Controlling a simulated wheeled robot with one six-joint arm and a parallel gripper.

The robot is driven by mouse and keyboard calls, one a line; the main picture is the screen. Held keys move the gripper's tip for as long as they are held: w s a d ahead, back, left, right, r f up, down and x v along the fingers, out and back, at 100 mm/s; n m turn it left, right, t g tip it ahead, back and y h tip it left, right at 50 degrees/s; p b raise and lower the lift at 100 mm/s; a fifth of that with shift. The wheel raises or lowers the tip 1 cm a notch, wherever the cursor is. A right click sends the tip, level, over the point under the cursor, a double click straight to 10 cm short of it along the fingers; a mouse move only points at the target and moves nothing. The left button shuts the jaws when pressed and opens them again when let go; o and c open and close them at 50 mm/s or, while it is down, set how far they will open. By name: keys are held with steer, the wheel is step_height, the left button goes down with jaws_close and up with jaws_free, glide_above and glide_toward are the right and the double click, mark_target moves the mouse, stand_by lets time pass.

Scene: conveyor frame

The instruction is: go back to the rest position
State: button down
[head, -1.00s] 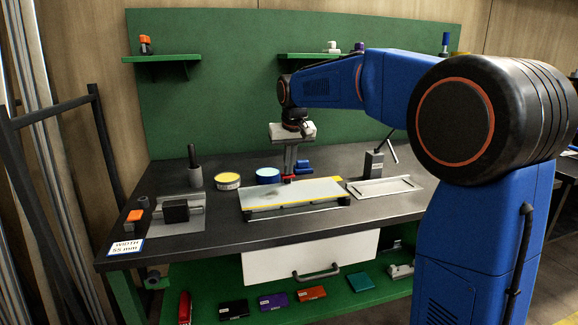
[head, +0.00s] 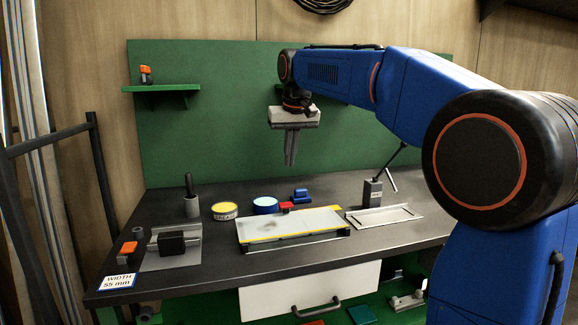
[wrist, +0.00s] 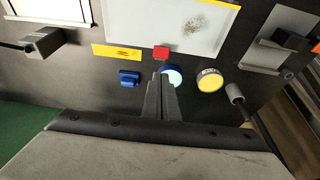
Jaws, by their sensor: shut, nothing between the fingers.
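My gripper (head: 290,162) hangs fingers-down above the back of the bench, in front of the green back panel. Its two fingers are together with nothing between them. In the wrist view my gripper (wrist: 166,80) shows from above, clear of the bench top. Below it stand a red block (head: 286,206), a blue-rimmed round tin (head: 265,205) and a blue block (head: 300,195). The red block touches or nearly touches the back edge of the white plate (head: 295,222); I cannot tell which.
A yellow-topped tin (head: 224,210) and a grey cup with a dark handle (head: 192,204) stand at left. A black block (head: 171,242) sits on a metal fixture. A grey post with a rod (head: 372,192) rises at right. A green shelf (head: 160,88) juts from the panel.

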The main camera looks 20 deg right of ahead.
stand_by(0.3)
steer(key=s+d+f, duration=0.2)
steer(key=s+f, duration=0.7)
steer(key=s, duration=0.4)
steer(key=s+d+f, duration=0.2)
steer(key=s+f, duration=0.7)
steer(key=s, duration=0.4)
steer(key=s+d+f+t, duration=0.1)
steer(key=s+d+f, duration=0.1)
steer(key=s+f, duration=0.7)
steer(key=s, duration=0.4)
steer(key=shift+f, duration=0.25)
